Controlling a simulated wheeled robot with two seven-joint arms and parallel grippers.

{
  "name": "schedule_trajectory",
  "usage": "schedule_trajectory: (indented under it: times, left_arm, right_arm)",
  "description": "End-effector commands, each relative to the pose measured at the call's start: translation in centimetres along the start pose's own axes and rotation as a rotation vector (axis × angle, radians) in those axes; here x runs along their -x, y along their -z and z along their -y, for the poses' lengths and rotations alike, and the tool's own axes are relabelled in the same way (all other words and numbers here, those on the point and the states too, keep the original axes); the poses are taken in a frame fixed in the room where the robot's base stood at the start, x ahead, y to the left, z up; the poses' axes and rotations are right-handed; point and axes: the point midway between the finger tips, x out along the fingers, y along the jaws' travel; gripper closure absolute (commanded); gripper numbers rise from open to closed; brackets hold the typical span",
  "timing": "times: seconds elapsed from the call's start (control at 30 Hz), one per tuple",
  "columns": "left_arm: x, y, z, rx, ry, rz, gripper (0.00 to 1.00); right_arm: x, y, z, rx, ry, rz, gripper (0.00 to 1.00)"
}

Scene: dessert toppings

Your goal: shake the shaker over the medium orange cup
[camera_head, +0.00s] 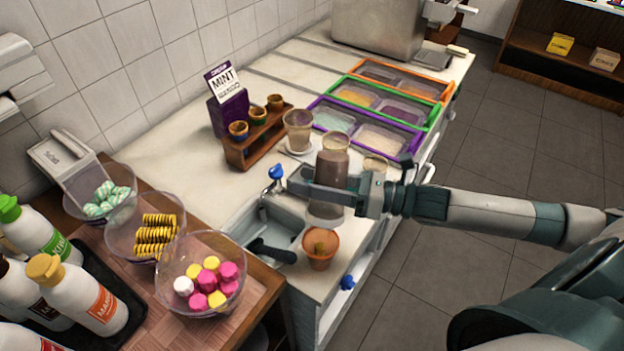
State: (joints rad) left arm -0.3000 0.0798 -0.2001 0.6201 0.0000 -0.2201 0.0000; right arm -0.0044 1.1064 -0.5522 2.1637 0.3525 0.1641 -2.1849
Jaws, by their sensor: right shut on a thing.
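The shaker (331,168) is a clear container with brown contents. My right gripper (325,191) reaches in from the right and is shut around its middle. The shaker stands nearly vertical in the picture, and I cannot tell which end is its lid. My left gripper is not in view.
The sink (270,222) with a blue-handled tap (276,172) lies left of the cup. A wooden rack (243,152) with small cups and topping trays (358,97) are behind. Clear bowls of sweets (203,310) and bottles (80,295) fill the front left. The floor right is clear.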

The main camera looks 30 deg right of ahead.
Motion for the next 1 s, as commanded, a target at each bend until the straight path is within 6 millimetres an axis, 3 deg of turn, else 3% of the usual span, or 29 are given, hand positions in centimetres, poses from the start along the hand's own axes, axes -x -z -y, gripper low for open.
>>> schedule_trajectory:
  times: [0.57,1.0]
  left_arm:
    - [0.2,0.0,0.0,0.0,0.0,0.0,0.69]
    - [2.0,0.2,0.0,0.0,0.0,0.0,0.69]
  right_arm:
    - [0.0,-0.3,-0.1,0.001,-0.001,0.001,0.78]
    - [0.1,-2.4,-1.1,0.001,0.0,0.001,0.78]
